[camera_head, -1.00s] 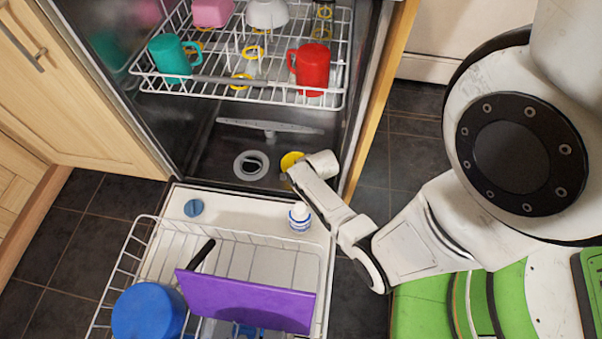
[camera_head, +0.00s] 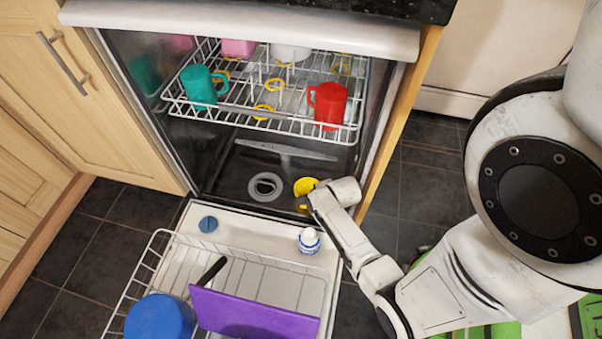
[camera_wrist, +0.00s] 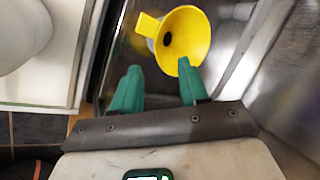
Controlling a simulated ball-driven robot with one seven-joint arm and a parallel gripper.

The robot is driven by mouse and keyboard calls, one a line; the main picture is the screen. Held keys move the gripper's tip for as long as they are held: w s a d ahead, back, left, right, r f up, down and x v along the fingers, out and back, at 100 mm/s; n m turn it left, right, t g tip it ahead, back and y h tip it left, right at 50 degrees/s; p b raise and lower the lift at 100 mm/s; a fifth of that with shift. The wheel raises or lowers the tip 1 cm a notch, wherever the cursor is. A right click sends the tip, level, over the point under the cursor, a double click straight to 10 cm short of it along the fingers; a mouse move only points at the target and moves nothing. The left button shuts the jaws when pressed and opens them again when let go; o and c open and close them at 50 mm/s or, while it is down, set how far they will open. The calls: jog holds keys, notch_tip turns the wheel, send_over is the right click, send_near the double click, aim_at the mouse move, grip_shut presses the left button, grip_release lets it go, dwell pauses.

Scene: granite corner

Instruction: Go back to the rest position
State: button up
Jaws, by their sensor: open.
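My gripper (camera_wrist: 158,76) shows in the wrist view as two green fingers spread apart, with nothing held between them. A yellow funnel (camera_wrist: 187,36) lies just beyond the fingertips; its rim appears close to the right finger, and I cannot tell if they touch. In the head view my white arm reaches into the lower right of the dishwasher opening, and the yellow funnel (camera_head: 304,186) stands on the dishwasher floor beside my wrist. My fingers are mostly hidden there.
The open dishwasher door (camera_head: 178,219) carries a pulled-out lower rack (camera_head: 152,262) with a purple board (camera_head: 255,315) and a blue pot (camera_head: 160,318). A white bottle (camera_head: 308,241) stands near my forearm. The upper rack (camera_head: 250,122) holds a teal mug (camera_head: 200,86) and a red mug (camera_head: 328,104).

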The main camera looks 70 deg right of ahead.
jog(key=w+a+r+n+g+y, duration=0.15)
jog(key=w+a+r+n, duration=0.25)
jog(key=a+r+n, duration=0.75)
jog(key=s+a+r+n+g+y, duration=0.2)
jog(key=s+a+r+n, duration=0.3)
jog(key=a+r+n, duration=0.85)
notch_tip(320, 180, up, 27)
jog(key=d+n+p, duration=0.2)
jog(key=p, duration=2.9)
jog(key=shift+f, duration=0.15)
jog(key=shift+w+a, duration=0.1)
